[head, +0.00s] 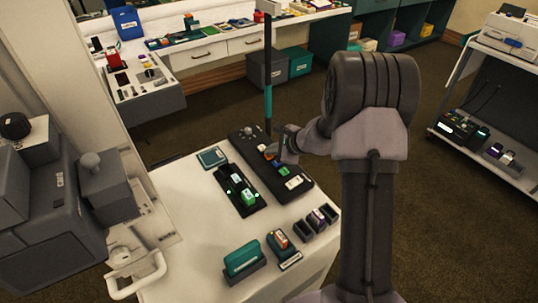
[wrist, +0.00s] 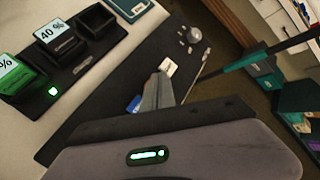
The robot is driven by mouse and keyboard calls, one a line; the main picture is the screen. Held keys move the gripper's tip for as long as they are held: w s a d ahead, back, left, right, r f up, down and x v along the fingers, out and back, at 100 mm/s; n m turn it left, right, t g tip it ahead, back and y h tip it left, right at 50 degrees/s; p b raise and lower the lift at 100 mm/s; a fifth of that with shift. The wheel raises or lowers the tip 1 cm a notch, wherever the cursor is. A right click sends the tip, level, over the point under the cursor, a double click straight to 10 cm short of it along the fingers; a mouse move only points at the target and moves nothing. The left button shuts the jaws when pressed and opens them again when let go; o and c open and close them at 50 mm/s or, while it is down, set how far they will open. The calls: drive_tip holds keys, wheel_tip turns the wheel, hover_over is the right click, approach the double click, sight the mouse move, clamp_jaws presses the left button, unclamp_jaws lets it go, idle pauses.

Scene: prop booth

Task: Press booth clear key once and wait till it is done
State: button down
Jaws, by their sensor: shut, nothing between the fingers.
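A long black control panel (head: 262,147) lies on the white counter, and it also shows in the wrist view (wrist: 120,112). My gripper (head: 275,150) is over its middle; its shut, empty fingers (wrist: 157,93) point down at the panel. In the wrist view a white key (wrist: 168,67) shows just beyond the fingertips and a blue key (wrist: 133,104) beside them. In the head view a green key (head: 283,171) and a white labelled key (head: 293,183) sit nearer on the panel. I cannot read which is the clear key, nor tell whether the fingers touch one.
Beside the panel is a black tray (head: 236,183) with labelled blocks and lit green lamps. Small holders (head: 318,220) and a teal block (head: 241,258) stand nearer on the counter (head: 180,213). A dark and teal post (head: 268,75) rises behind the panel.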

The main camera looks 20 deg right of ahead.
sight(271, 157)
drive_tip(key=shift+r+p, duration=0.45)
drive_tip(key=shift+r, duration=0.3)
wheel_tip(271, 157, up, 5)
drive_tip(key=p, duration=0.3)
drive_tip(key=shift+p, duration=0.35)
